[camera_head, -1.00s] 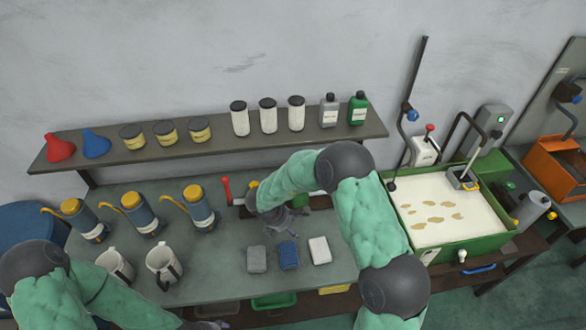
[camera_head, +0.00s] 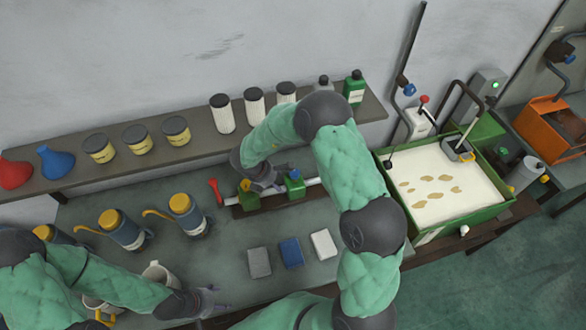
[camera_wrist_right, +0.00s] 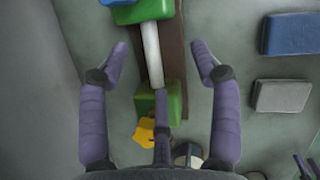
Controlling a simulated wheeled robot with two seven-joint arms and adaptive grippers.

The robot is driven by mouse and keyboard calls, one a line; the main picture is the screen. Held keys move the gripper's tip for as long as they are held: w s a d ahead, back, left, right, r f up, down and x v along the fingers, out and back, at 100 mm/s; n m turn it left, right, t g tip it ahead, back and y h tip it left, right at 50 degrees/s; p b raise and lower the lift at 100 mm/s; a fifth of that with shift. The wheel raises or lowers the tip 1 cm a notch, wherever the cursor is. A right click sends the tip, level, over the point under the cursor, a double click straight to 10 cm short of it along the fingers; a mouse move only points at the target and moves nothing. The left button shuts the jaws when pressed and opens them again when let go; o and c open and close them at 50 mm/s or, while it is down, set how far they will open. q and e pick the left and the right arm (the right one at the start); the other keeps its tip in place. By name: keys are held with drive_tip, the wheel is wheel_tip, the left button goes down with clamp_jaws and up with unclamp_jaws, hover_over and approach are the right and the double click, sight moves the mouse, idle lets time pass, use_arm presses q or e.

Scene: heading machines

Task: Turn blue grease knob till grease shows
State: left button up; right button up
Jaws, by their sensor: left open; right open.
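A small bench device has two green blocks on a white rod. The right block (camera_head: 295,188) carries a blue knob (camera_head: 294,174); the left block (camera_head: 249,200) carries a yellow knob (camera_head: 245,185). My right gripper (camera_head: 278,187) is open over the rod between them, partly hidden by its own wrist. In the right wrist view the open gripper (camera_wrist_right: 158,62) has fingers on both sides of the white rod (camera_wrist_right: 152,55). The blue knob (camera_wrist_right: 119,3) is at the top edge, beyond the fingertips; the yellow knob (camera_wrist_right: 145,131) is nearer the palm. My left gripper (camera_head: 212,300) is open and empty at the bench front.
A red lever (camera_head: 214,191) stands left of the device. Grey, blue (camera_head: 291,253) and white blocks lie in front. Blue-grey canisters with yellow tops (camera_head: 188,214) and mugs stand left. A shelf (camera_head: 200,150) of jars runs behind. A green tank (camera_head: 440,225) is right.

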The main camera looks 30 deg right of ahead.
sight(295, 172)
use_arm(q)
drive_tip(key=shift+r+p, duration=0.8)
drive_tip(key=shift+r, duration=0.1)
use_arm(e)
drive_tip(key=d, duration=0.3)
drive_tip(key=w+d, duration=0.1)
drive_tip(key=d, duration=0.4)
drive_tip(key=shift+w+d, duration=0.15)
drive_tip(key=shift+d, duration=0.2)
use_arm(q)
drive_tip(key=shift+r, duration=0.1)
use_arm(e)
drive_tip(key=shift+d+f, duration=0.15)
drive_tip(key=shift+f, duration=0.4)
drive_tip(key=c, duration=0.6)
use_arm(q)
drive_tip(key=shift+a, duration=0.1)
use_arm(e)
drive_tip(key=c, duration=0.5)
